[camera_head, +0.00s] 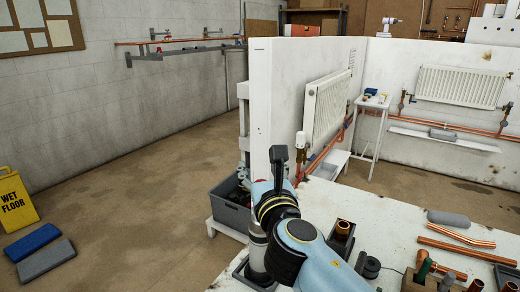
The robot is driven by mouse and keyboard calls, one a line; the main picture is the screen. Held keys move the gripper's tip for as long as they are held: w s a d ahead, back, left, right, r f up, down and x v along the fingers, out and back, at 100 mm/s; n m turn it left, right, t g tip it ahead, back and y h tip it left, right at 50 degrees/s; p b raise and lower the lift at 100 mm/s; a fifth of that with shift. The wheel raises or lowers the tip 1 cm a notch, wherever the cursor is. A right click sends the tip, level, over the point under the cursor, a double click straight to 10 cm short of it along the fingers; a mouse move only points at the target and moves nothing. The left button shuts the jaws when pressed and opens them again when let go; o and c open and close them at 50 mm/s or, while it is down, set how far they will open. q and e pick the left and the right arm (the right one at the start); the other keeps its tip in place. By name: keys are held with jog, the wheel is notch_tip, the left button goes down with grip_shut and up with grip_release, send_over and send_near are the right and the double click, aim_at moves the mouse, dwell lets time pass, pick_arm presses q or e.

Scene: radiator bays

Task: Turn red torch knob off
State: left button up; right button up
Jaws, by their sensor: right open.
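I cannot make out the red torch knob in the camera_head view; it may be hidden behind my arm. A pale grey cylinder (258,252) stands in a dark tray beside the wrist, partly covered by the arm, and I cannot tell if it is part of the torch. My right arm reaches up from the bottom middle over the left edge of the white workbench (385,218). My right gripper (279,162) is open, with its dark fingers pointing up and away. I see nothing held in it. My left gripper is out of view.
A grey crate (232,214) stands on a low stand left of the arm. Copper pipes (456,247), fittings and a tool block lie at the bench's right. A partition wall with radiators (327,106) stands beyond.

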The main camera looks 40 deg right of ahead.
notch_tip(320, 180, up, 6)
jog(key=shift+r, duration=0.1)
dwell(0.7)
